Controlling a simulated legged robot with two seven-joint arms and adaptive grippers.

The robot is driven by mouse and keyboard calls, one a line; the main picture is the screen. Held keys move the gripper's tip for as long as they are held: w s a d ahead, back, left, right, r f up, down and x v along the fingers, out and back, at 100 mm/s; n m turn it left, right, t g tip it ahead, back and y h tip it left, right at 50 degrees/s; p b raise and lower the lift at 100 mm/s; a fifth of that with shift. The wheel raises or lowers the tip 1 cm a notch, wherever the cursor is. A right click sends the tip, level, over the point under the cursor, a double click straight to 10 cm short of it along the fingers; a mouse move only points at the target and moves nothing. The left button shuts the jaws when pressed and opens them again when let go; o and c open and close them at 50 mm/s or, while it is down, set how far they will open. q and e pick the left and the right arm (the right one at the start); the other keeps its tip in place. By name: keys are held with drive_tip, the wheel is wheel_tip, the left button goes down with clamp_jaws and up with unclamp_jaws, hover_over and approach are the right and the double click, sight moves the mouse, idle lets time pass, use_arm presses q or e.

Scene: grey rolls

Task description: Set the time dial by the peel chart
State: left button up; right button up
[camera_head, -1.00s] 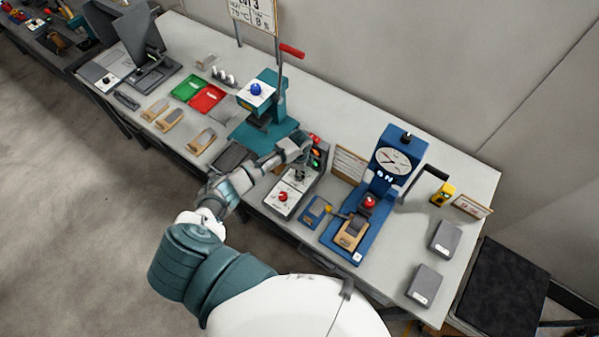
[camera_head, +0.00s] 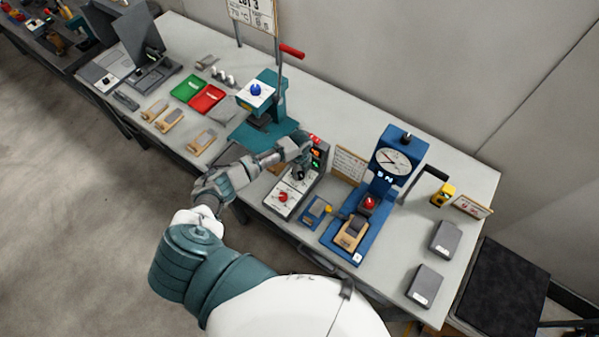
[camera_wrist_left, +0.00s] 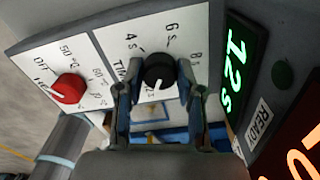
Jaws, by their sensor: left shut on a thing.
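The time dial (camera_wrist_left: 159,72) is a black knob with a white pointer on a white panel, marked 4s, 6s and 8s around it. Its pointer aims down in the left wrist view, and the green display (camera_wrist_left: 233,72) reads 12s. My left gripper (camera_wrist_left: 158,78) is shut on the dial, one finger on each side. In the head view my left gripper (camera_head: 299,173) covers the dial on the control box (camera_head: 270,205). My right gripper is not in view.
A red knob (camera_wrist_left: 68,89) is beside the dial, and a red-lit display (camera_wrist_left: 300,140) is at right. The teal press (camera_head: 262,105) stands behind the arm, the blue gauge machine (camera_head: 385,185) to its right. A lot board (camera_head: 252,14) hangs at the back.

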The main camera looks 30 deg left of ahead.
sight(301, 173)
use_arm(q)
drive_tip(key=shift+d, duration=0.15)
drive_tip(key=o, duration=1.2)
drive_tip(key=shift+w, duration=0.15)
drive_tip(key=shift+c, duration=0.2)
wheel_tip(301, 173, up, 12)
drive_tip(key=shift+f, duration=0.15)
